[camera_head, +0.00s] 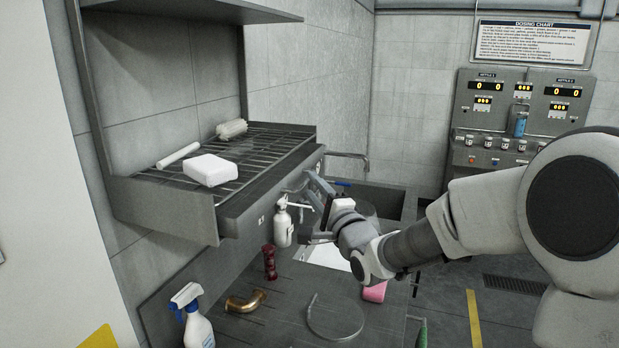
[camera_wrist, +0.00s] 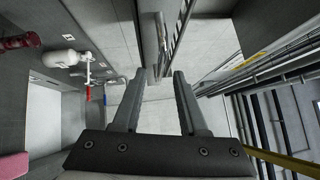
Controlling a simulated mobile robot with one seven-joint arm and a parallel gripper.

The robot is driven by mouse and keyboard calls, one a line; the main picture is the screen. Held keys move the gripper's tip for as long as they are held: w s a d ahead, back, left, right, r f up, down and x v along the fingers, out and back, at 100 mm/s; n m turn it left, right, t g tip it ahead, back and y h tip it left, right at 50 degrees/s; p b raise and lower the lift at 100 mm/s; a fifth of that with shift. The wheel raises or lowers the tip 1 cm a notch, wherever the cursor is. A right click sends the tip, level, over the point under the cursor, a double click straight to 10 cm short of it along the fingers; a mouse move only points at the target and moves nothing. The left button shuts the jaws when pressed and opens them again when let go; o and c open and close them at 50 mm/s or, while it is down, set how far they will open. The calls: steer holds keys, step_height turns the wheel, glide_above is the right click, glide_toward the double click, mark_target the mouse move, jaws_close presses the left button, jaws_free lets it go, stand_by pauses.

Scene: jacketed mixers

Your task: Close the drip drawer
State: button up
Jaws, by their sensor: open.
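The drip drawer (camera_head: 268,196) appears as a long grey front under the wire drying rack on the left wall in the head view. It seems to stand out from the wall, but how far is hard to tell. My gripper (camera_head: 312,190) is near the far end of this front, beside a white bottle. In the wrist view my gripper (camera_wrist: 157,74) is open, with nothing between its two fingers. A grey upright edge (camera_wrist: 153,42) lies just beyond the fingertips. Whether it belongs to the drawer, and whether it touches the fingers, I cannot tell.
On the rack (camera_head: 250,150) lie a white block (camera_head: 210,170), a white roll and a brush. Below are a white bottle (camera_head: 282,224), a dark red object (camera_head: 270,262), a brass elbow (camera_head: 245,301), a spray bottle (camera_head: 195,322), a hose and a pink block (camera_head: 375,291). A sink lies behind my gripper.

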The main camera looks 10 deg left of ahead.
mark_target(308, 179)
steer(key=shift+p+x, duration=0.3)
steer(key=shift+x, duration=1.45)
steer(key=shift+c, duration=0.3)
jaws_close()
